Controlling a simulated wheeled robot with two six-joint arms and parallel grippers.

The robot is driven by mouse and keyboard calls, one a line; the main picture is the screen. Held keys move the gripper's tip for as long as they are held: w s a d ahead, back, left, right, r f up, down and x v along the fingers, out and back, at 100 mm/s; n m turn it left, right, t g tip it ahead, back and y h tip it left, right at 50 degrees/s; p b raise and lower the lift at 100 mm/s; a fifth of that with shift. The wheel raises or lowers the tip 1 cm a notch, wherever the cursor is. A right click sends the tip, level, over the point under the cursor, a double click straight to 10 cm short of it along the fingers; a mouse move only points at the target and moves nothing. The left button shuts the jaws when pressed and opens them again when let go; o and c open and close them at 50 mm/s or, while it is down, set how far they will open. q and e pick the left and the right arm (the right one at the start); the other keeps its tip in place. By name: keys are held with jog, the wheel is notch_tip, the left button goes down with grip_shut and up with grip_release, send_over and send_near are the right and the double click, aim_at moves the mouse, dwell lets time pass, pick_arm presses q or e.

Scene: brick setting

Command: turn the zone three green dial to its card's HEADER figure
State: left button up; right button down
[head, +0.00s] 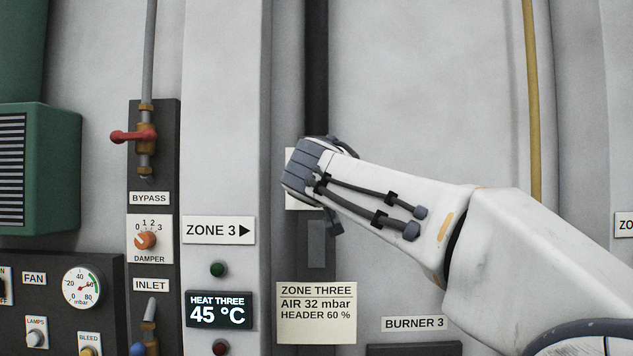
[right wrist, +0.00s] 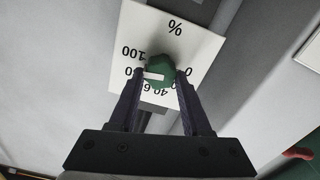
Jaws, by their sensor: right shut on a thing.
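The zone three card (head: 316,312) in the head view reads AIR 32 mbar and HEADER 60 %. The green dial (right wrist: 160,66) sits on a white % scale plate (right wrist: 193,48), which appears upside down in the right wrist view. My right gripper (right wrist: 161,73) is shut on the dial, one finger on each side. The dial's white mark points left in that view, near a partly hidden figure ending in 0, below the 100. The fingers cover some figures. In the head view my right gripper (head: 310,170) hides the dial and most of its plate. My left gripper is out of view.
A dark vertical pipe (head: 316,70) runs above the plate. A ZONE 3 sign (head: 218,230) and a HEAT THREE display (head: 219,310) reading 45 °C are to the left. An orange damper dial (head: 145,240) and red-handled valve (head: 133,136) are farther left. A BURNER 3 label (head: 414,323) is lower right.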

jog(key=n, duration=1.2)
jog(key=shift+a+f, duration=0.1)
jog(key=shift+a, duration=0.1)
dwell(0.4)
jog(key=shift+c, duration=1.8)
grip_release()
jog(key=shift+s+b, duration=0.15)
jog(key=shift+b, duration=0.2)
jog(key=s+b, duration=0.5)
jog(key=s, duration=0.5)
jog(key=shift+s, duration=0.15)
